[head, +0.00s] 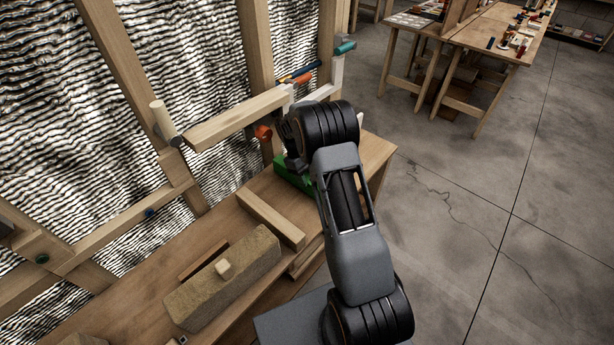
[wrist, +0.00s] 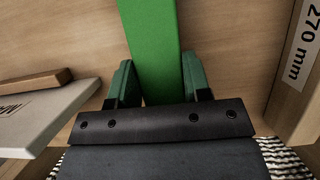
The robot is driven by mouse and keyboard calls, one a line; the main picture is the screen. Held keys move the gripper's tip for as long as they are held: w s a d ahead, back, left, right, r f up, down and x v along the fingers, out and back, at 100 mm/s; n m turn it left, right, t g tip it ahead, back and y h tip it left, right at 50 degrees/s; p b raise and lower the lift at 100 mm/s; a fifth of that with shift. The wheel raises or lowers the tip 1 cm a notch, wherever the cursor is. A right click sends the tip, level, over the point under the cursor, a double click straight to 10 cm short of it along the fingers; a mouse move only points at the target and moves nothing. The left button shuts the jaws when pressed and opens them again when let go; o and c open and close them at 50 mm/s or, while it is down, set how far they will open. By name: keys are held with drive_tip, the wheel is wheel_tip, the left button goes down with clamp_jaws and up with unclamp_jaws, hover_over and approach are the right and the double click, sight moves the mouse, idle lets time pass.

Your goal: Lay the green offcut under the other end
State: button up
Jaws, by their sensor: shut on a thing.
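The green offcut (head: 289,174) is at the far part of the wooden bench, below and beside my gripper's wrist in the head view. In the wrist view the green offcut (wrist: 150,38) runs straight out from between the two dark green fingers of my gripper (wrist: 157,82). The fingers are shut on its near part from both sides. I cannot tell whether it touches the bench or is just above it. A length of wood marked "270 mm" (wrist: 300,85) is to the right in the wrist view. My arm hides part of the bench and the fingertips in the head view.
A wooden bar (head: 270,218) and a brownish block (head: 225,278) lie on the bench (head: 225,225). A wall frame with a horizontal rail (head: 235,118) and clamps stands behind. A pale printed board (wrist: 45,115) is at left in the wrist view. Open floor lies right.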

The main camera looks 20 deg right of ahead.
sight(307, 178)
drive_tip(key=shift+f, duration=0.4)
drive_tip(key=o, duration=1.4)
drive_tip(key=shift+r, duration=0.5)
drive_tip(key=r, duration=0.2)
drive_tip(key=b, duration=0.1)
drive_tip(key=shift+s+r, duration=0.25)
drive_tip(key=shift+r, duration=0.15)
drive_tip(key=s+r, duration=0.3)
drive_tip(key=s, duration=0.1)
drive_tip(key=s+a+r+b, duration=0.1)
drive_tip(key=s+r, duration=0.2)
drive_tip(key=s, duration=0.2)
drive_tip(key=s+a+r, duration=0.1)
drive_tip(key=s+r, duration=0.2)
drive_tip(key=s, duration=0.1)
drive_tip(key=shift+s+a+r+b, duration=0.1)
drive_tip(key=shift+s+a+b, duration=0.05)
drive_tip(key=shift+a+b, duration=0.15)
